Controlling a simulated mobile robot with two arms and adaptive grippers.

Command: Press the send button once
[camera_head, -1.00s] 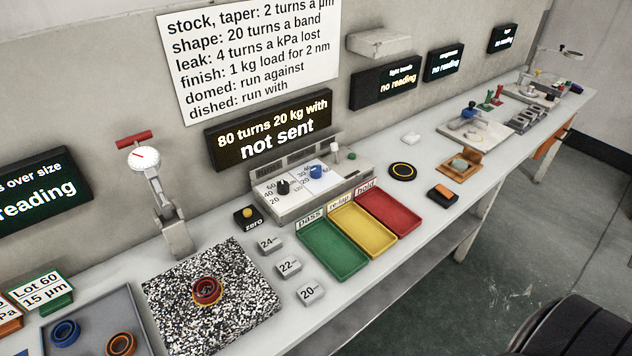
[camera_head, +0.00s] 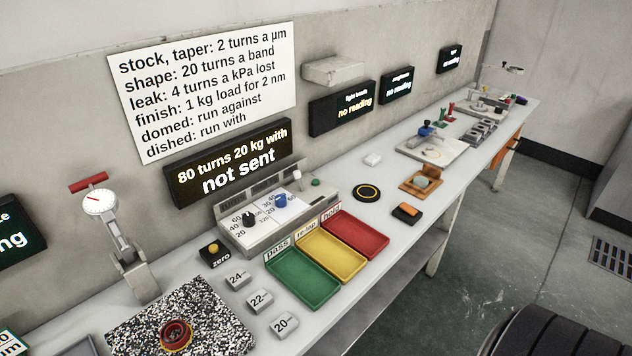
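A grey control console (camera_head: 262,232) stands on the bench against the wall. It has a black knob (camera_head: 249,219), a blue knob (camera_head: 281,201), a white-topped lever (camera_head: 297,175) and a small green button (camera_head: 315,183) at its right end. No "send" label is legible, so I cannot tell for sure which control is the send button. The wall display (camera_head: 235,162) above reads "80 turns 20 kg with" and "not sent". Neither of my grippers is in view.
A black box with a yellow button (camera_head: 214,251), labelled zero, sits left of the console. Green (camera_head: 305,297), yellow (camera_head: 350,273) and red (camera_head: 375,248) trays lie in front. A dial gauge stand (camera_head: 130,265) is at left. The floor to the right is largely clear.

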